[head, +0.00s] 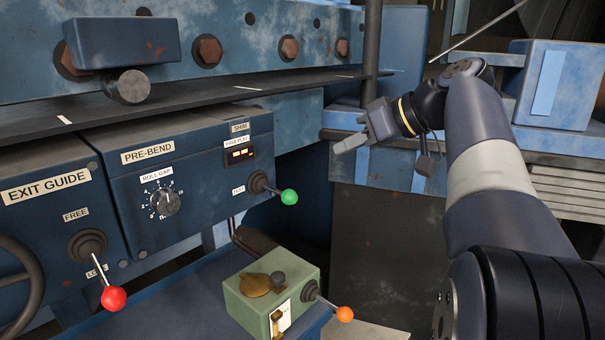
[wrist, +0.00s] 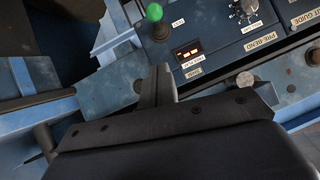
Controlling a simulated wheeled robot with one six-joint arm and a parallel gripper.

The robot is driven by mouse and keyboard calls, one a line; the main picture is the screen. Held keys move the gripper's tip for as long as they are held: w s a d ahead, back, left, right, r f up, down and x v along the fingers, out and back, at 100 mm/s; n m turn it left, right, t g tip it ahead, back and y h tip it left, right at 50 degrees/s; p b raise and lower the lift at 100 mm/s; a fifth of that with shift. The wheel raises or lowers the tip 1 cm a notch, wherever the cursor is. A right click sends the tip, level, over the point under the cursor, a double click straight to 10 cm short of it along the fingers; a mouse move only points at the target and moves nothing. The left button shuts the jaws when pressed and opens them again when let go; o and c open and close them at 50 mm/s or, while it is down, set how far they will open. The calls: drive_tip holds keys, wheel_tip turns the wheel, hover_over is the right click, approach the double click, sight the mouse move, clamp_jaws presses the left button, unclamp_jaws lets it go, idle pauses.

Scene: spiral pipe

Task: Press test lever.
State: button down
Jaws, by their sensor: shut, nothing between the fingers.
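The test lever (head: 289,197) is a short dark rod with a green ball knob, at the lower right of the blue PRE-BEND panel (head: 190,170). A small label beside it reads TEST. Its green knob also shows in the wrist view (wrist: 154,12), at the top edge. My gripper (head: 348,145) is shut and empty, to the right of and above the green knob in the head view, apart from it. In the wrist view the closed fingers (wrist: 157,82) point up toward the panel, below the knob, with a visible gap.
A red-knobbed lever (head: 113,298) is on the EXIT GUIDE panel at left. A green box (head: 272,295) with an orange-knobbed lever (head: 344,314) stands below the test lever. A dark shelf edge (head: 200,85) runs above the panels. Open space lies between my gripper and the green knob.

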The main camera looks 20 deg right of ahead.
drive_tip(key=shift+s, duration=0.1)
idle(0.3)
drive_tip(key=p, duration=0.2)
approach(279, 194)
drive_tip(key=x, duration=0.3)
drive_tip(key=shift+w+d+r, duration=0.1)
drive_tip(key=shift+w+d, duration=0.05)
drive_tip(key=shift+w, duration=0.15)
